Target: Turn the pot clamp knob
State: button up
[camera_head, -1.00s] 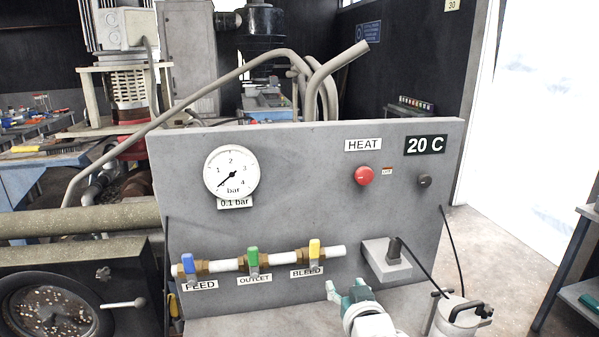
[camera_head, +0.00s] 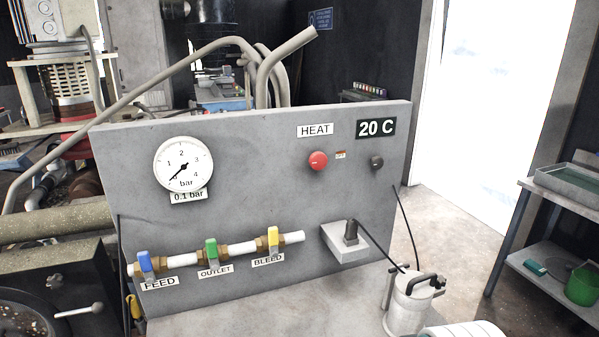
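The pot (camera_head: 405,312) is a pale metal cylinder standing upright on the grey bench at the lower right. Its lid carries a black arched handle (camera_head: 424,280). A small dark clamp knob (camera_head: 438,283) seems to show at the lid's right edge, but it is too small to make out well. A thin upright clamp rod (camera_head: 389,288) stands at the pot's left side. A white rounded part of my arm shows at the bottom edge, just right of the pot and overlapping its lower right side. My gripper's fingers are out of frame.
A grey panel rises behind, with a gauge (camera_head: 183,165), a red heat button (camera_head: 318,161) and blue, green and yellow valves (camera_head: 210,250). A box with a black plug (camera_head: 350,236) sits left of the pot. Cables hang behind it. A shelf rack (camera_head: 533,225) stands right.

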aim_at(441, 282)
jog(key=k+l+u, duration=0.15)
jog(key=l, duration=0.25)
jog(key=l+u, duration=0.1)
jog(key=l, duration=0.3)
jog(key=k+l+u, duration=0.15)
jog(key=l, duration=0.25)
jog(key=k+l+u, duration=0.15)
jog(key=l, duration=0.2)
